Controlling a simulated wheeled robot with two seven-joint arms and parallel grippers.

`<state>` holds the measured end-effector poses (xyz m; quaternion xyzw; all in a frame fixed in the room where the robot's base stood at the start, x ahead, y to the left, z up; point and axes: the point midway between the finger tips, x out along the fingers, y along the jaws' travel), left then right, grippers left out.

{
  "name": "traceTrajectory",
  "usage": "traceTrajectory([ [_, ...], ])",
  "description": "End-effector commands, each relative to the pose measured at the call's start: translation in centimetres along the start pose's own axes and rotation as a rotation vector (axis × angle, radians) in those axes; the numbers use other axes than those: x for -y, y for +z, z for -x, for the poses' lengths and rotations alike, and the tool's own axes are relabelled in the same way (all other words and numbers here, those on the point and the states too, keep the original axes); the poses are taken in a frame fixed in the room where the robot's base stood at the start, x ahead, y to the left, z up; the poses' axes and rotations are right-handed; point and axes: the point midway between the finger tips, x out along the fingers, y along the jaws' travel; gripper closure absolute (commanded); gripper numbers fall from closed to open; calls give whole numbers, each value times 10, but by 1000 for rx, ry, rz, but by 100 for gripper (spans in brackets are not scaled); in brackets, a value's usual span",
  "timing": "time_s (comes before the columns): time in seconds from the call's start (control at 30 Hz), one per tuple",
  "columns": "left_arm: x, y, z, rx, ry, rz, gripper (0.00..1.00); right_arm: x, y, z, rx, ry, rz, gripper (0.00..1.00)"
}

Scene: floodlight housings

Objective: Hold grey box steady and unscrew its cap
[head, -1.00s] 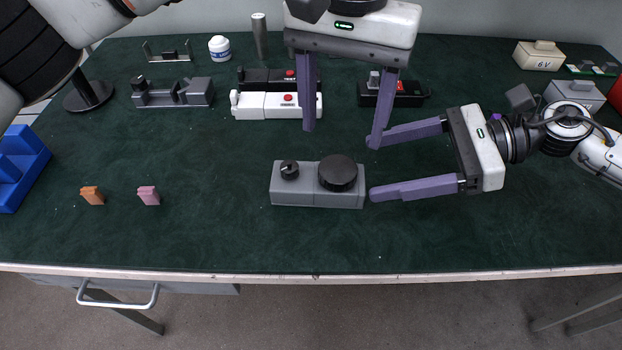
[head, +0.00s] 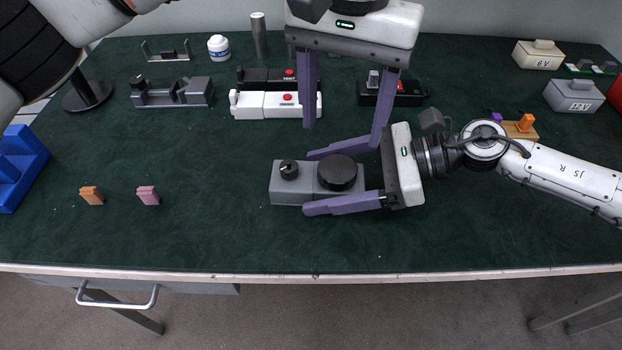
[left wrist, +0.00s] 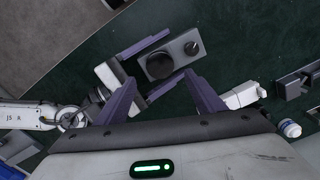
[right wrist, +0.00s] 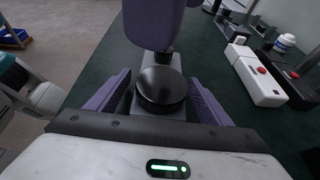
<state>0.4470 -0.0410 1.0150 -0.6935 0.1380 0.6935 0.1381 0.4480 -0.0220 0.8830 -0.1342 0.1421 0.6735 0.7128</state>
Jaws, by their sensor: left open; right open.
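The grey box (head: 293,186) lies on the green table top. It has a small black knob (head: 289,169) on its left and a large round black cap (head: 338,173) on its right. My right gripper (head: 306,182) is open, with one finger behind and one in front of the box's right part; the right wrist view shows the cap (right wrist: 161,88) between these fingers. Whether they touch the box I cannot tell. My left gripper (head: 342,136) is open and empty above and behind the box, pointing down. The left wrist view shows the cap (left wrist: 160,65) beyond its fingers.
Behind stand a white box with a red button (head: 270,105), a black box (head: 400,92) and a grey bracket (head: 172,92). Orange (head: 91,195) and pink (head: 148,195) pieces lie left. A blue bin (head: 20,165) is at the left edge. The front table area is clear.

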Motion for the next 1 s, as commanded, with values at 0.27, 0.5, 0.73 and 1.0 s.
traceTrajectory([
  [0.27,0,0,0,0,0,0,38,0,0,0,0,0,0,57],
  [0.5,0,0,0,0,0,0,38,0,0,0,0,1,0,97],
  [0.73,1,0,1,-3,-6,-1,38,0,0,0,0,1,0,100],
  [1.0,0,0,-18,3,0,1,38,0,0,0,0,1,0,100],
])
